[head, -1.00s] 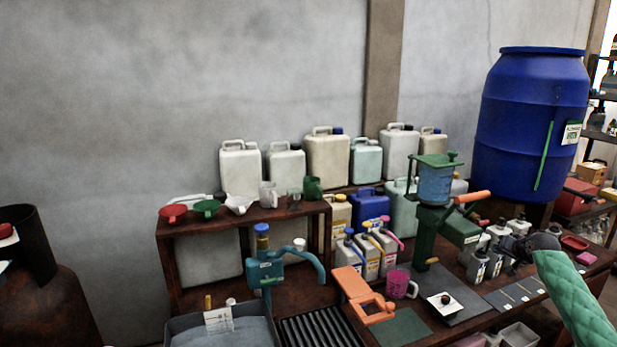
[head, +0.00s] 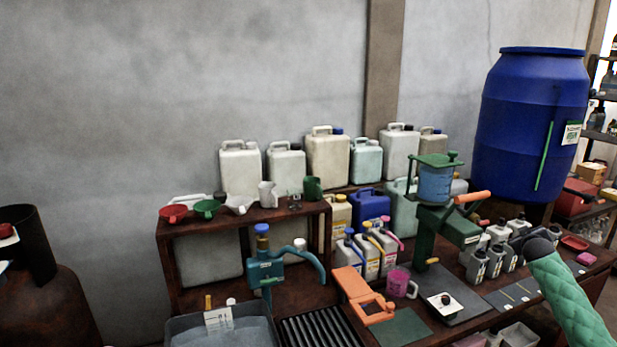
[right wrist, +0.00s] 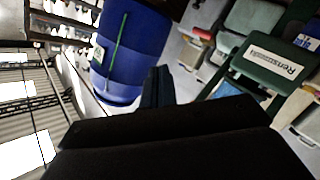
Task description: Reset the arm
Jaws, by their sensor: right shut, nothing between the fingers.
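My right arm, in a green quilted sleeve, comes in from the right edge of the head view. Its dark gripper (head: 518,238) is over the right part of the bench, in front of several grey bottles. In the right wrist view the fingers (right wrist: 158,86) are together with nothing between them. The blue barrel (right wrist: 132,50) and a green labelled box (right wrist: 272,68) show beyond them. My left gripper is not in view.
A green hand-cranked machine (head: 435,220) with an orange handle stands left of my right gripper. The large blue barrel (head: 525,120) stands behind it. A pink mug (head: 398,284), an orange stand (head: 357,290) and a teal pump (head: 265,268) occupy the bench's middle and left.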

